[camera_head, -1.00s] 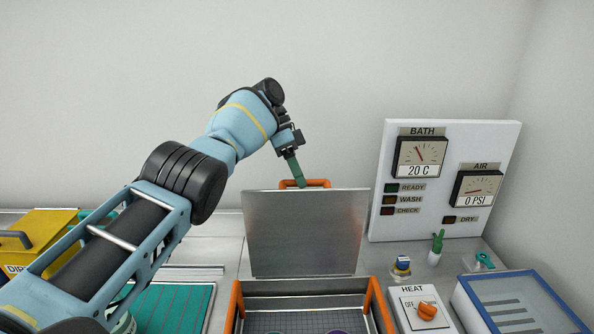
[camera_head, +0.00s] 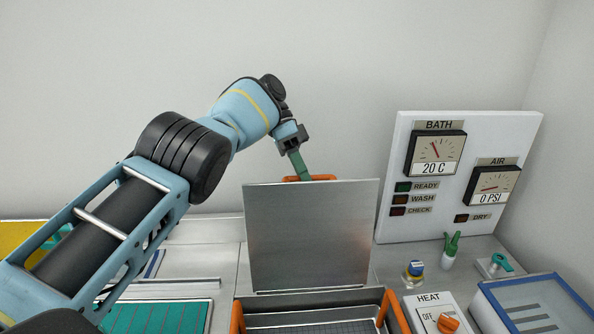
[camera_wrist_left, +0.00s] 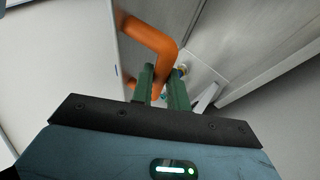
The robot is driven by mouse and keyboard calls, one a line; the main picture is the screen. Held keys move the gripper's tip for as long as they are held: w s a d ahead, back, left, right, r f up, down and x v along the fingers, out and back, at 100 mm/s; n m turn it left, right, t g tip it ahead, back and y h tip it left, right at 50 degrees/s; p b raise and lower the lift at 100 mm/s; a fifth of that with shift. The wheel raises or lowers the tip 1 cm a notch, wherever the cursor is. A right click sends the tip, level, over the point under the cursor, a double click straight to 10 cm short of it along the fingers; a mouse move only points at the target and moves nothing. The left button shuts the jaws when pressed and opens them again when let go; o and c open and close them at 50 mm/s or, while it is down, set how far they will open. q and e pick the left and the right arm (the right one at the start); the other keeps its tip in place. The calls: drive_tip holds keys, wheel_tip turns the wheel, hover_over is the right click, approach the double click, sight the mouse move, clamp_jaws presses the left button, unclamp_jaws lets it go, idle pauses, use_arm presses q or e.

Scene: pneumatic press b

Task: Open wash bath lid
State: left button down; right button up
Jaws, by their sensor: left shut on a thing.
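The wash bath lid (camera_head: 308,236) is a grey metal panel standing raised, nearly upright, at the back of the bath (camera_head: 310,322). Its orange handle (camera_head: 320,178) shows at the lid's top edge. My left gripper (camera_head: 301,172) is at that handle, with green fingers. In the left wrist view the fingers (camera_wrist_left: 163,90) are closed around the orange handle (camera_wrist_left: 152,40). The bath below is open, with orange handles at its sides and a grid inside, partly cut off by the frame's bottom. My right gripper is not in view.
A white panel (camera_head: 458,150) with BATH and AIR gauges stands at the back right. A HEAT switch box (camera_head: 432,310), a blue-topped knob (camera_head: 414,270), a green item in a white holder (camera_head: 450,250) and a blue-framed box (camera_head: 535,305) are right of the bath. A green mat (camera_head: 155,317) lies left.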

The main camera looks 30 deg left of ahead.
use_arm(q)
drive_tip(key=shift+a+f, duration=0.15)
drive_tip(key=shift+f, duration=0.6)
drive_tip(key=c, duration=1.4)
unclamp_jaws()
drive_tip(key=shift+w+r, duration=0.1)
drive_tip(key=shift+r, duration=0.05)
drive_tip(key=shift+o, duration=0.2)
drive_tip(key=shift+r, duration=0.15)
drive_tip(key=shift+r, duration=0.1)
